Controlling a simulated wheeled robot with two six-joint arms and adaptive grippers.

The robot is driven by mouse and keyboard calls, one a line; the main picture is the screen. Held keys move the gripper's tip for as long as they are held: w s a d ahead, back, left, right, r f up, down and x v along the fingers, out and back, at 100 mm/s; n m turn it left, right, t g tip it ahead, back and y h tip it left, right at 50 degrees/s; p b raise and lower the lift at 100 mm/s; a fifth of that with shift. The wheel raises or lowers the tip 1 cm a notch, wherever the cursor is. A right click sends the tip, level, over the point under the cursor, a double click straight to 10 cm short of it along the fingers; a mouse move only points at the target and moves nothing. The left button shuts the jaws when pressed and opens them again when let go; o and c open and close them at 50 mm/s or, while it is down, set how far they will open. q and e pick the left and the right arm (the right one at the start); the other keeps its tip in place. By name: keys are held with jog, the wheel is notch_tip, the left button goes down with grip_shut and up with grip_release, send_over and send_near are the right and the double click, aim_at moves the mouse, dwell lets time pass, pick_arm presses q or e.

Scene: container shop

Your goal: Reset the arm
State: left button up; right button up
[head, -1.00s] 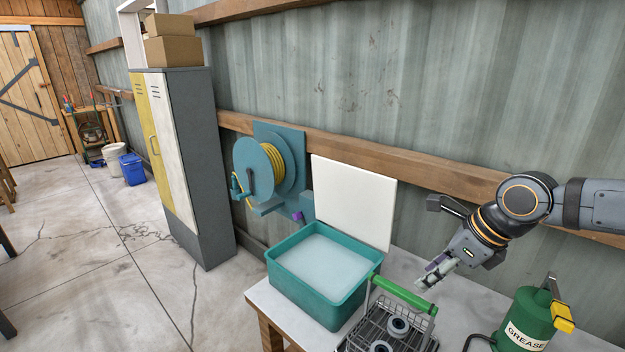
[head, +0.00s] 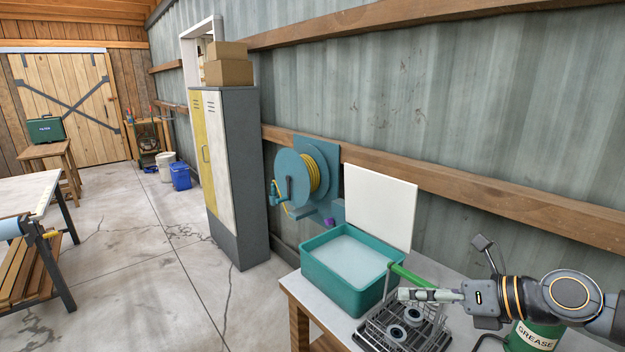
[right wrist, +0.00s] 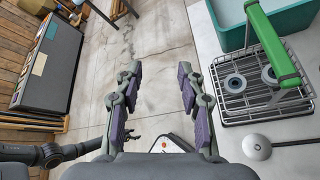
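My right gripper (head: 405,295) points left in the head view, above the wire basket (head: 445,318) and level with its green handle (head: 408,276). In the right wrist view its two fingers with purple pads (right wrist: 158,78) stand wide apart with nothing between them. Below that gap is bare floor, and the basket (right wrist: 262,110) lies to the right, apart from the fingers. A dark arm that looks like my left one (right wrist: 50,154) shows at the lower left of the wrist view. The head view shows no left gripper.
A teal tub (head: 340,290) of pale liquid stands on the workbench (head: 297,290) beside the basket, which holds grey ring-shaped parts (head: 413,315). A green grease can (head: 530,337) stands at right, partly behind my arm. A locker (head: 240,180) stands left; open floor lies before it.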

jog(key=w+d+f+m+t+h, duration=0.1)
jog(key=w+d+m+t+h, duration=0.3)
jog(key=m+t, duration=1)
jog(key=s+d+f+m+g+h, duration=0.2)
jog(key=d+f+m+g+h, duration=0.2)
jog(key=f+m, duration=0.3)
jog(key=s+d+f+m+g+h, duration=0.3)
jog(key=f+m+h, duration=0.15)
jog(key=m, duration=0.45)
jog(key=s+a+f+m+g+y, duration=0.1)
jog(key=s+a+f+m+g, duration=0.25)
jog(key=s+f+g, duration=0.4)
jog(key=s+a+f+m+g+y, duration=0.1)
jog(key=s+a+f+m+g, duration=0.3)
jog(key=s+f, duration=0.55)
notch_tip(320, 180, down, 22)
jog(key=s+d+f+m, duration=0.1)
jog(key=s+d+m, duration=0.1)
jog(key=d, duration=0.1)
pick_arm(q)
jog(key=s, duration=0.2)
jog(key=shift+s+f, duration=0.1)
jog(key=shift+s, duration=0.3)
pick_arm(e)
jog(key=s+d+f+g, duration=0.1)
jog(key=s+f+g, duration=0.1)
jog(key=s+f, duration=1.6)
jog(key=shift+s+d+f, duration=0.15)
jog(key=shift+s+f, duration=0.05)
jog(key=shift+s, duration=0.85)
